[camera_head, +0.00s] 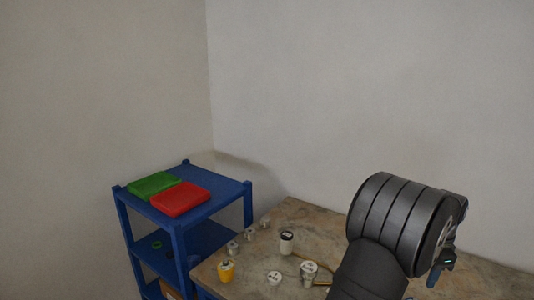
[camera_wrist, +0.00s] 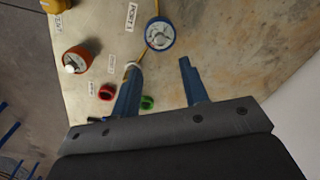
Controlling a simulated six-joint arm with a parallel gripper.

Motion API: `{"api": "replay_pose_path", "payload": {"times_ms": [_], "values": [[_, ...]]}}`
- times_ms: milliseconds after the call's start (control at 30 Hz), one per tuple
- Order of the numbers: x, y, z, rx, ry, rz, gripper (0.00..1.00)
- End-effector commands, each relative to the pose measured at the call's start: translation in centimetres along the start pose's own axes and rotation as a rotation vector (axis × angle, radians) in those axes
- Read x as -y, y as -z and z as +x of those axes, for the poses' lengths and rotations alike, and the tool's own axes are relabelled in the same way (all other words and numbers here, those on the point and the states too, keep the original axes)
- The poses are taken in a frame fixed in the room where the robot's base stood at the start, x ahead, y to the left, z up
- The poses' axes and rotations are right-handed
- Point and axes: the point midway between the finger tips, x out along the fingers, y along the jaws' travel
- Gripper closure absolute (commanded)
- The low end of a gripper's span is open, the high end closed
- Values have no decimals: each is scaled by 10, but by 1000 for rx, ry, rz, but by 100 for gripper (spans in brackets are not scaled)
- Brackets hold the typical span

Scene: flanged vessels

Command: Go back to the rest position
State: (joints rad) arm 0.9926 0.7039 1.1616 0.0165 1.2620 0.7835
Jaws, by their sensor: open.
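My gripper (camera_wrist: 158,64) is open in the wrist view, its two blue fingers apart over the stone-topped table (camera_wrist: 225,35). Bare tabletop shows between the fingers and nothing is held. A blue-rimmed round vessel (camera_wrist: 160,33) stands beyond the fingertips. A pale and yellow piece (camera_wrist: 131,70) is partly hidden by the left finger. In the head view my gripper (camera_head: 444,262) shows only in part behind my dark wrist, at the right over the table.
An orange-brown vessel (camera_wrist: 77,58), red ring (camera_wrist: 106,92) and green ring (camera_wrist: 147,102) lie left and near the fingers. In the head view, a yellow vessel (camera_head: 226,271) and white-topped vessel (camera_head: 287,243) stand on the table. A blue shelf (camera_head: 228,187) holds green (camera_head: 153,185) and red (camera_head: 180,199) trays.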

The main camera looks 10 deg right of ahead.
Motion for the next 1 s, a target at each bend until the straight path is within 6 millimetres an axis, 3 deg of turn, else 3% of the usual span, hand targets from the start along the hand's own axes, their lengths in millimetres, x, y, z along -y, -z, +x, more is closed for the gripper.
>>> {"api": "replay_pose_path", "payload": {"times_ms": [500,1000], "values": [[0,0,106,2,-2,0,59],[0,0,104,-10,1,401,59]]}}
